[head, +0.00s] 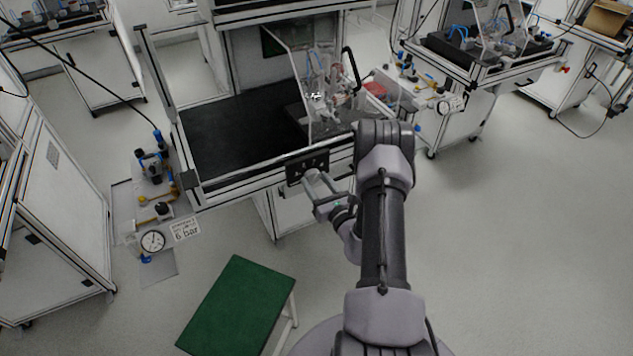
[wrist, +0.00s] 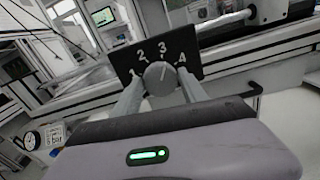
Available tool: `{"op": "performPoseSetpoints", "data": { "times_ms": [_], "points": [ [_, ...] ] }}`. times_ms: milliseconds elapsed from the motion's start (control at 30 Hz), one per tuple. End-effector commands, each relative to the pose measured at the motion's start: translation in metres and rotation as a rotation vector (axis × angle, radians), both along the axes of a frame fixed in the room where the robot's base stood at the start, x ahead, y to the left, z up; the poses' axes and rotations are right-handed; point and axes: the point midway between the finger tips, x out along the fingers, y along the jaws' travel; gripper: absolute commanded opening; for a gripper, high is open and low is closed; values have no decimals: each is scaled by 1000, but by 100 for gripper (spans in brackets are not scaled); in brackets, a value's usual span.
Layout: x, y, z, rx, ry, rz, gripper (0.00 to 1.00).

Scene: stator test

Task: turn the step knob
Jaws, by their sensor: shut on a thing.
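The step knob (wrist: 160,78) is a round grey dial on a black panel (wrist: 183,48) marked 1, 2, 3 and 4. Its light pointer line appears to point up, near the 3. The panel (head: 294,172) also shows in the head view, on the front edge of the workbench. My gripper (head: 311,178) reaches this panel from the front. In the wrist view its two fingers lie on the left and right of the knob, shut on it. In the head view the knob is hidden by my gripper.
The workbench has a black top (head: 235,135) and a clear-guarded fixture (head: 325,95). A green-topped table (head: 238,305) stands at the front left. A pressure gauge (head: 152,241) with a "6 bar" sign (head: 186,229) is at left. Floor on the right is clear.

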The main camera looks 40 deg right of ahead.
Motion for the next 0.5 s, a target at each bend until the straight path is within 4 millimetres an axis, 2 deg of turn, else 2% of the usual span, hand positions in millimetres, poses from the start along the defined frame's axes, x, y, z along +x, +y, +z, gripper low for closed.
{"op": "performPoseSetpoints", "data": {
  "times_ms": [500],
  "points": [
    [-1, -1, -1, 409, -95, 1, 9]
  ]
}}
